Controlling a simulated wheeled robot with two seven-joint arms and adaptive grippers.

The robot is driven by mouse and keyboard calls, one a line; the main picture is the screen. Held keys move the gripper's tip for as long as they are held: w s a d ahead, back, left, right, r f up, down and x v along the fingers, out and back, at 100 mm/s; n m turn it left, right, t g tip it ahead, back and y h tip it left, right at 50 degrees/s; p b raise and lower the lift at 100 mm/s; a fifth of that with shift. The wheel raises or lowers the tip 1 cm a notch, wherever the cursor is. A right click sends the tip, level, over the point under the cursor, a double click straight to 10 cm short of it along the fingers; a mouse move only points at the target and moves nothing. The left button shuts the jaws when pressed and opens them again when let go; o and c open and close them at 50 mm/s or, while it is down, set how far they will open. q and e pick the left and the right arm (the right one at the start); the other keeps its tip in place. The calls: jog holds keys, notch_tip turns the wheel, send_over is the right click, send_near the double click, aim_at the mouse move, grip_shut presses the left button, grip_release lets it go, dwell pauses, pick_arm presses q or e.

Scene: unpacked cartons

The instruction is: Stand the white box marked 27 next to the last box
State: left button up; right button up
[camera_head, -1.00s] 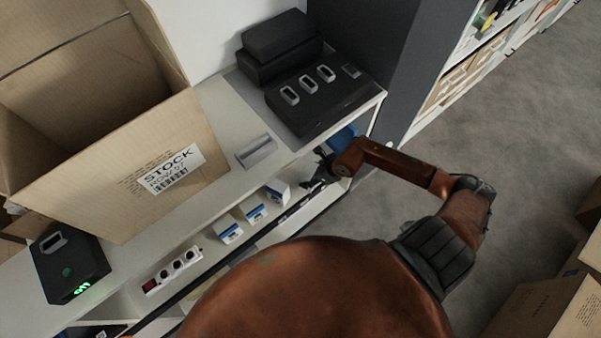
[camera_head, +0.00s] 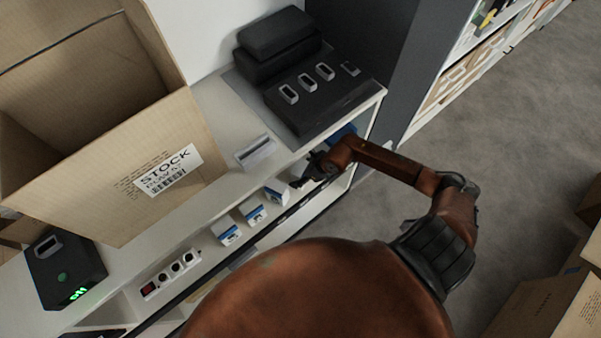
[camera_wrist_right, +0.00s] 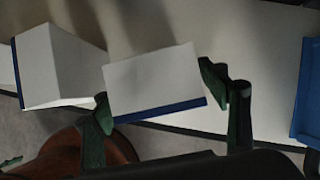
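My right gripper (camera_head: 304,176) reaches into the front of the shelf. In the right wrist view, its two fingers (camera_wrist_right: 160,92) are at either side of a white box (camera_wrist_right: 155,78) with a blue edge and appear to touch it. No number can be read on it. Just left of it, with a narrow gap, stands another white box (camera_wrist_right: 62,68). In the head view that neighbour is the last box (camera_head: 274,193) of a slanting row with two more white-and-blue boxes (camera_head: 252,212) (camera_head: 227,231). The held box is mostly hidden there by the gripper. My left gripper is out of view.
The white countertop (camera_head: 215,108) overhangs the boxes. On it are an open carton (camera_head: 105,190), dark cases (camera_head: 320,100) and a black device (camera_head: 65,268). A power strip (camera_head: 170,272) lies left of the row. A blue bin (camera_wrist_right: 308,90) stands right of the gripper.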

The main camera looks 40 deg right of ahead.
aim_at(301, 175)
jog(key=shift+r, duration=0.2)
pick_arm(q)
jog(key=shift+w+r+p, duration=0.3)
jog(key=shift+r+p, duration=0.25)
jog(key=shift+p, duration=0.05)
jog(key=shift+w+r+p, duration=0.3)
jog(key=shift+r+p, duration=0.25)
pick_arm(e)
jog(key=v, duration=0.7)
jog(key=shift+r, duration=0.2)
jog(key=shift+s+f, duration=0.1)
jog(key=shift+s, duration=0.05)
